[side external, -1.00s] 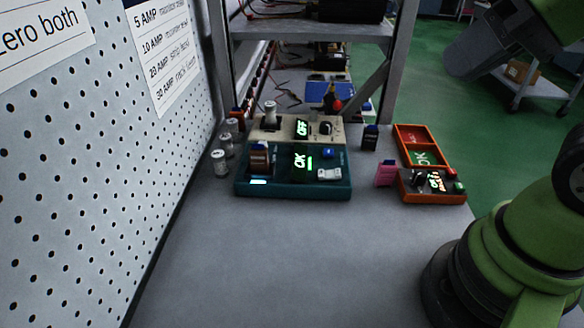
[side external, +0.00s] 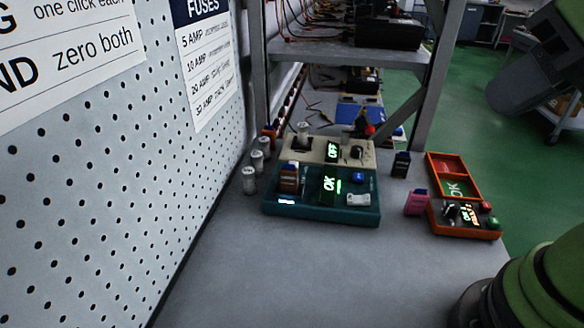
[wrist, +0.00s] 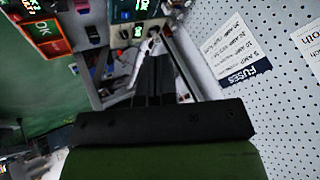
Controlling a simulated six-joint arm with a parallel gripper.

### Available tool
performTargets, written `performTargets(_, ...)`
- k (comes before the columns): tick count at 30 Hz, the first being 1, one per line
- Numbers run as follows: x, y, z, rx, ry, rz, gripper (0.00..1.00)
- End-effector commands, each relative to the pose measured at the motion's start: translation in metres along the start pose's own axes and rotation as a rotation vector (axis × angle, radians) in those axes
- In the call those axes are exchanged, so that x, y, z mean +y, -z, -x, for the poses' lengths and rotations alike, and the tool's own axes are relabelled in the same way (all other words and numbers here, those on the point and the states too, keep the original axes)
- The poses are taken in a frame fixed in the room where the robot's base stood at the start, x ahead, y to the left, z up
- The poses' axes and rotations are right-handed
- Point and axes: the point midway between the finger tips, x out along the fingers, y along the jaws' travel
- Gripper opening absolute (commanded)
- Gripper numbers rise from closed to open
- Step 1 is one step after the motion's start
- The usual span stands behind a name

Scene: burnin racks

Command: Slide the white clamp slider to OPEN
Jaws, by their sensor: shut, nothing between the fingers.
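The white clamp slider (side external: 357,200) sits at the right front of the teal unit (side external: 322,215), below a blue button. Its labels and exact setting are too small to read. The teal unit's screen (side external: 329,184) reads OK in green. A brown-and-blue fuse (side external: 289,180) stands upright at the unit's left. In the wrist view, my gripper (wrist: 155,58) points toward the top of the picture, shut and empty. I cannot make out the slider in the wrist view.
A cream unit (side external: 322,149) reading OFF stands behind the teal one. An orange tray unit (side external: 466,218), a pink fuse (side external: 416,203) and a dark fuse (side external: 401,164) are to the right. Several white-capped cylinders line the pegboard (side external: 120,190). The front bench (side external: 290,275) is clear.

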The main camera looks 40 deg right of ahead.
Motion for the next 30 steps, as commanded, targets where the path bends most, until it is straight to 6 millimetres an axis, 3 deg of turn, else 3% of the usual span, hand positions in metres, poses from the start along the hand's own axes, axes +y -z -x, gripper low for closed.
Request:
performTargets(1, 0.000, 0.000, 0.000, 0.000, 0.000, 0.000, 0.02)
performTargets(7, -0.004, 0.014, -0.004, -0.025, -0.024, -0.019, 0.47)
performTargets(14, -0.023, 0.071, -0.040, -0.104, -0.143, -0.104, 0.47)
performTargets(22, -0.047, 0.123, -0.128, -0.142, -0.317, -0.200, 0.47)
performTargets(30, -0.060, 0.131, -0.242, -0.111, -0.478, -0.269, 0.47)
